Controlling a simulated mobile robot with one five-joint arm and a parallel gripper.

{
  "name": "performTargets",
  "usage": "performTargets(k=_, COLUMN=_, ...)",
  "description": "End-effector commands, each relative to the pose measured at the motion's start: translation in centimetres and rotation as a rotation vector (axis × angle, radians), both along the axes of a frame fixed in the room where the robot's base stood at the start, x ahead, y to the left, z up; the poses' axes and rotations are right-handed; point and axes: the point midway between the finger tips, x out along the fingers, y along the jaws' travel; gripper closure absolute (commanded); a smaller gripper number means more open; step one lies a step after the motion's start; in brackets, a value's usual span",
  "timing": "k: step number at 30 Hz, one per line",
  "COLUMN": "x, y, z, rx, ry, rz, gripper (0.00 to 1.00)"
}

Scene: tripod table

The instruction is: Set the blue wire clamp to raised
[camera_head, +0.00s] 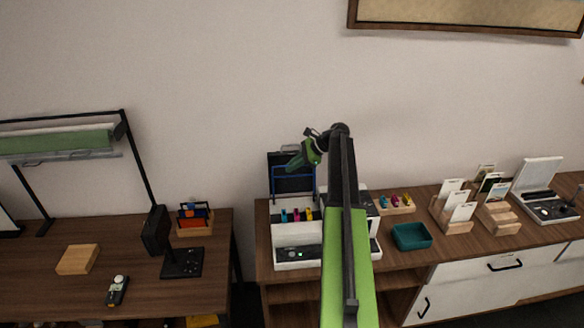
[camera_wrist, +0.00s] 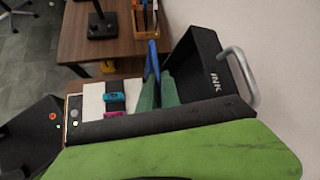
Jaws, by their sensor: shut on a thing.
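The blue wire clamp (camera_head: 273,184) stands upright on the white machine (camera_head: 297,236), in front of its dark open lid (camera_head: 283,159). In the wrist view the blue wire (camera_wrist: 153,56) runs up between the green fingertips of my gripper (camera_wrist: 157,92). My gripper (camera_head: 295,163) is at the clamp's upper part and is shut on it. Part of the clamp is hidden by the fingers. The lid, marked INK, shows close beside the fingers in the wrist view (camera_wrist: 205,75).
Coloured cartridges (camera_head: 297,214) sit in the machine below the clamp. My arm hides part of its right side. A teal tray (camera_head: 411,236) and card holders (camera_head: 455,208) stand to the right. A separate desk (camera_head: 150,291) with a lamp is to the left.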

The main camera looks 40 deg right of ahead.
Motion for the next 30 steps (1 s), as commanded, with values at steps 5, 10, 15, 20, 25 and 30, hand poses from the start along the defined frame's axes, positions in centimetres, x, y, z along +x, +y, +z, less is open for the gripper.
performTargets(k=5, x=0.2, y=0.1, z=0.1, rx=0.002, ry=-0.004, rz=0.0, gripper=0.92)
performTargets(k=10, x=0.2, y=0.1, z=0.1, rx=0.002, ry=-0.003, rz=0.0, gripper=0.72)
performTargets(k=15, x=0.1, y=0.1, z=0.1, rx=0.001, ry=-0.002, rz=0.001, gripper=0.72)
performTargets(k=20, x=-0.1, y=-0.1, z=0.5, rx=0.001, ry=-0.002, rz=0.001, gripper=0.72)
performTargets(k=25, x=-1.8, y=-1.8, z=3.3, rx=0.001, ry=-0.001, rz=-0.002, gripper=0.72)
performTargets(k=30, x=-4.3, y=-4.3, z=6.9, rx=0.0, ry=-0.002, rz=-0.001, gripper=0.72)
